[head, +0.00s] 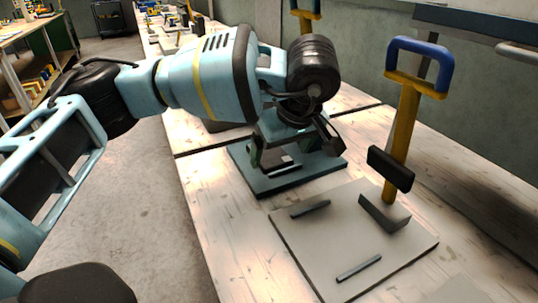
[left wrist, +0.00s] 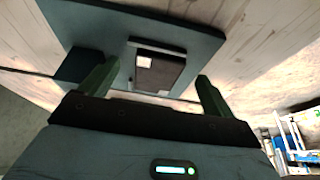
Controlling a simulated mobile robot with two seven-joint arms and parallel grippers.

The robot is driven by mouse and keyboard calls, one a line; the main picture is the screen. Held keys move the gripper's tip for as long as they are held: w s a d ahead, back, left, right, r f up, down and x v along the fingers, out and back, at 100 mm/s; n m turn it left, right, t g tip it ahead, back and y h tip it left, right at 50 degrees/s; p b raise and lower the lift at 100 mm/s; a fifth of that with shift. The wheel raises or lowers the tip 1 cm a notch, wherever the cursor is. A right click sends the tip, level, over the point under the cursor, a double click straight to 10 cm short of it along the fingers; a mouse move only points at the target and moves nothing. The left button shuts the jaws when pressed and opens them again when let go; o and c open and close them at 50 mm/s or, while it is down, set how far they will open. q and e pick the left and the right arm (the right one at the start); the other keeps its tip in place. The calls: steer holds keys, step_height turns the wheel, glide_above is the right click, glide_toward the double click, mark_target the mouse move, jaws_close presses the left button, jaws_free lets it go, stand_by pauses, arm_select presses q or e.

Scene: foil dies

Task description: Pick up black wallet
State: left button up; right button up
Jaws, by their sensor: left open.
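The black wallet (left wrist: 168,72) lies flat on a teal plate (left wrist: 85,22) in the left wrist view. It is a dark rectangle with a pale edge and a small white patch. My left gripper (left wrist: 155,85) is open, with one green finger to each side of the wallet in the wrist view. It points down over the plate and holds nothing. I cannot tell the exact gap to the wallet. My right gripper is not in view.
A yellow post with a blue handle (head: 420,48) and black block stands on a grey plate (head: 300,245) to the right. Dark bars lie on that plate. The wooden bench (head: 215,215) has bare room at front left. A wall runs behind.

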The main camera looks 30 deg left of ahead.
mark_target(269, 155)
arm_select(q)
steer(key=shift+x, duration=1.35)
steer(key=shift+c, duration=0.4)
steer(key=c, duration=1)
steer(key=shift+r, duration=0.15)
